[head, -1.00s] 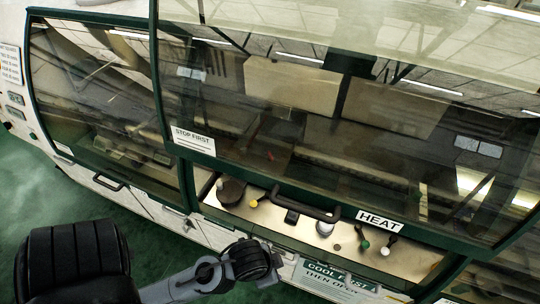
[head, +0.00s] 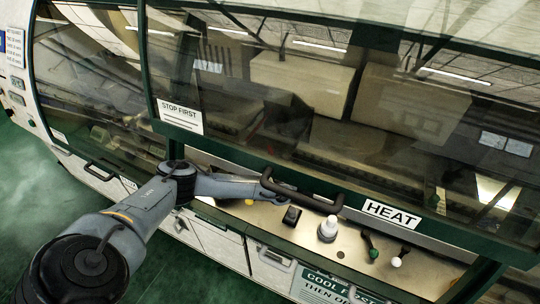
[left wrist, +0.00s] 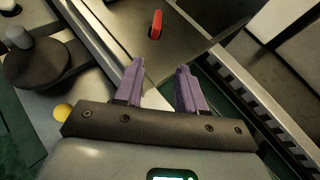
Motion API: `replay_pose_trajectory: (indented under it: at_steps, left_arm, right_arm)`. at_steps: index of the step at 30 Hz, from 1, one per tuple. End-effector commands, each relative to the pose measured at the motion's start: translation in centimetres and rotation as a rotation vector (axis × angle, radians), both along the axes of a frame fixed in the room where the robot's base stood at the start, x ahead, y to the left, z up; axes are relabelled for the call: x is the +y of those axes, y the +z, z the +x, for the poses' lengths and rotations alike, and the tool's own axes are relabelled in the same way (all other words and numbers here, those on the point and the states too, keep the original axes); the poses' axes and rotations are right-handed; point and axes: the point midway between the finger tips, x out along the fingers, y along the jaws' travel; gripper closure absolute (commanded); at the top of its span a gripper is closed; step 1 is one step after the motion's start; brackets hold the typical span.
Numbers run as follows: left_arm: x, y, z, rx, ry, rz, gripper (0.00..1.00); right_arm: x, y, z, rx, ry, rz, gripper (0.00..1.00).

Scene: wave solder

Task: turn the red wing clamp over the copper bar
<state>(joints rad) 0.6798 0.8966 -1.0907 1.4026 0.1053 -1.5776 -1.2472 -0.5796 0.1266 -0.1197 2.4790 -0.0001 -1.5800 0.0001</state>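The red wing clamp (left wrist: 156,24) stands out as a small upright red piece with a dark slot, on a grey metal surface at the top of the left wrist view. In the head view it is only a faint red mark (head: 257,125) behind the glass. I cannot pick out the copper bar. My left gripper (left wrist: 160,76) has two purple fingers set apart, with nothing between them. The clamp lies beyond the fingertips, apart from them. In the head view my left arm reaches to the hood's lower edge, and its gripper is hidden there. My right gripper is not in view.
The glass hood (head: 300,130) has a dark handle (head: 300,190) and a HEAT label. Below it, a panel carries a white-topped knob (head: 328,228), a green knob (head: 373,254) and a white knob (head: 396,262). A dark round wheel (left wrist: 35,66) and yellow knob (left wrist: 62,112) are left of my fingers.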

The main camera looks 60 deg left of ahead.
Motion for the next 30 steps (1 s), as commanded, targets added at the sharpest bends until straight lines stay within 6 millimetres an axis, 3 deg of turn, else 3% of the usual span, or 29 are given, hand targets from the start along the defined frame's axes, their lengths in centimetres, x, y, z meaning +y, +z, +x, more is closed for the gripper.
replay_pose_trajectory:
  at_steps: [3,7,21,30]
  left_arm:
    - [2.8,1.0,0.3,0.025,0.016,0.056,0.61]
    - [4.3,1.1,0.5,0.035,0.021,0.072,0.61]
    - [10.5,-1.7,2.0,0.034,0.021,0.069,0.61]
    - [12.6,-2.7,2.6,0.034,0.019,0.069,0.61]
  right_arm:
    - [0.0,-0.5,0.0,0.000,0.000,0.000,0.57]
    - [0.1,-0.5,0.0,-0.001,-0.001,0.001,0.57]
    - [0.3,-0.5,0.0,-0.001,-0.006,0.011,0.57]
    - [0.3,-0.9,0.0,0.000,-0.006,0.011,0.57]
